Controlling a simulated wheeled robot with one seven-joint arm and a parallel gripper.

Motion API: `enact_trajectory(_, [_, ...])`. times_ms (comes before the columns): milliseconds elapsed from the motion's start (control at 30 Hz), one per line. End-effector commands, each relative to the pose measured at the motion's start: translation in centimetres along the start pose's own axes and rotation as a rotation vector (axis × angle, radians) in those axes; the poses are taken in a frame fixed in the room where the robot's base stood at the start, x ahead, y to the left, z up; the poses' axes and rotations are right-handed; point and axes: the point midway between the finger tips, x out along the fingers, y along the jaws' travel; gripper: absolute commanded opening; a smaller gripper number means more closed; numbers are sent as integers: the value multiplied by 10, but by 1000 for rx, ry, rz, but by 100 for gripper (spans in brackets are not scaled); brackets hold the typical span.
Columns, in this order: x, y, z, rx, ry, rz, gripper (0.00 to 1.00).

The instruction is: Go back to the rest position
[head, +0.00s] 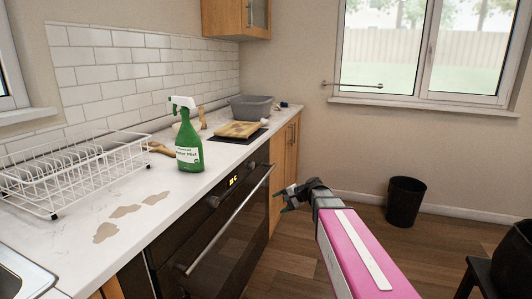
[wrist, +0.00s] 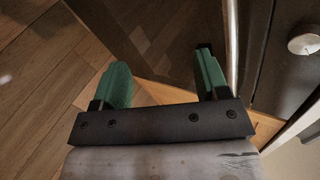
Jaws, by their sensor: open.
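My gripper (head: 287,197) is in front of the oven (head: 232,225), off the counter's edge, at the end of my pink arm. In the wrist view my gripper (wrist: 163,80) shows two green fingers spread apart with nothing between them. The oven's dark front and its metal handle (wrist: 232,45) lie behind and beside the right finger in that view. I cannot tell whether that finger touches the handle.
A green spray bottle (head: 187,140), a white dish rack (head: 60,178), a wooden board (head: 239,130) and a grey basin (head: 251,107) stand on the counter (head: 150,195). Brown patches (head: 122,212) mark it. A black bin (head: 405,200) stands on the floor. A dark stool (head: 490,275) is at right.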

Motion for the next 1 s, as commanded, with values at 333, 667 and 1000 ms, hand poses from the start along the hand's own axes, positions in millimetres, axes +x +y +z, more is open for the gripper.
enact_trajectory(333, [-30, 169, 67, -342, 12, 614, 68])
enact_trajectory(667, [-72, 239, 92, -536, -40, 960, 68])
enact_trajectory(1000, [-74, 242, 92, -547, -44, 978, 68])
